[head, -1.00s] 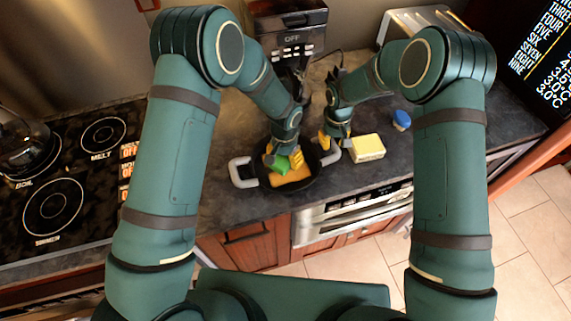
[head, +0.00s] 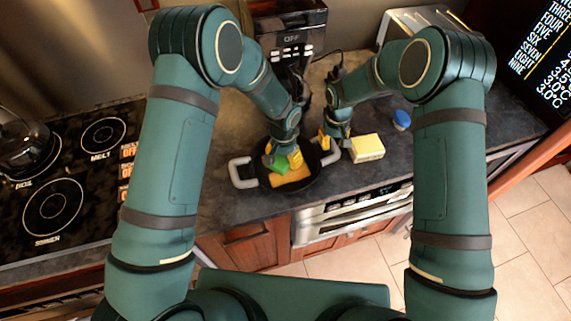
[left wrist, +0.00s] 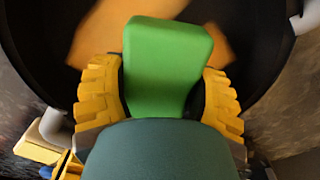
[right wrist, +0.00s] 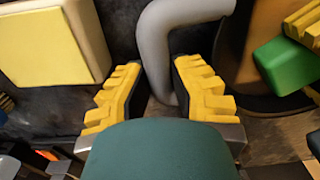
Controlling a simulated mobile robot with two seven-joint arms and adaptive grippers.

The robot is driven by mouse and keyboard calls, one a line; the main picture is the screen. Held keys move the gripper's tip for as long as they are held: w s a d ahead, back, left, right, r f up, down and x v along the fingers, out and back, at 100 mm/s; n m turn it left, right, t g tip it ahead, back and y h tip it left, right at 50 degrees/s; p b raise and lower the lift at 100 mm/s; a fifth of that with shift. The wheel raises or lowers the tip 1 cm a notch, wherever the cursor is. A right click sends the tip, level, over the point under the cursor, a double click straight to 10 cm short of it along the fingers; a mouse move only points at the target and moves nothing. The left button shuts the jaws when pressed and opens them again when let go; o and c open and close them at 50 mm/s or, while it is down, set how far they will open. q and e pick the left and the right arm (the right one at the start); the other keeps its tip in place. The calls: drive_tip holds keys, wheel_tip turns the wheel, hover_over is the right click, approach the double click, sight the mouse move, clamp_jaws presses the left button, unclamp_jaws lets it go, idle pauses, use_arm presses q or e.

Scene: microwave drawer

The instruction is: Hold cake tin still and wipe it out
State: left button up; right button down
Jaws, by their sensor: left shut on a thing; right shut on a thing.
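The cake tin (head: 314,168) is a round black pan with grey loop handles, standing on the dark counter. An orange-brown patch (head: 290,180) shows on its floor. My left gripper (head: 281,160) is inside the tin, shut on a green sponge (left wrist: 165,65). The sponge is over the orange patch; whether it touches is hidden. My right gripper (right wrist: 155,90) is at the tin's right grey handle (right wrist: 160,45), with a yellow finger on either side, shut on it. In the head view the right gripper (head: 328,143) partly hides behind its arm.
A pale yellow block (head: 367,148) lies right of the tin, close to my right gripper. A blue object (head: 401,120) is behind it. A coffee machine (head: 290,30) stands at the back. The stove (head: 60,190) is at left. The counter's front edge is close.

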use_arm(q)
drive_tip(key=shift+s+a+f, duration=0.1)
drive_tip(key=shift+s+a, duration=0.15)
drive_tip(key=shift+a, duration=0.3)
drive_tip(key=shift+s+a+f, duration=0.1)
drive_tip(key=shift+s+a, duration=0.15)
drive_tip(key=shift+a, duration=0.3)
drive_tip(key=shift+d, duration=0.15)
drive_tip(key=shift+w+d+r, duration=0.1)
drive_tip(key=shift+w+d, duration=0.2)
drive_tip(key=shift+d, duration=0.35)
drive_tip(key=shift+w+d+r, duration=0.1)
drive_tip(key=shift+w+d, duration=0.25)
drive_tip(key=shift+d, duration=0.35)
drive_tip(key=shift+w+d+r, duration=0.1)
drive_tip(key=shift+w+d, duration=0.2)
drive_tip(key=shift+d, duration=0.35)
drive_tip(key=shift+r, duration=0.3)
drive_tip(key=shift+s+d, duration=0.25)
drive_tip(key=shift+s, duration=0.4)
drive_tip(key=shift+s+d, duration=0.25)
drive_tip(key=shift+s, duration=0.35)
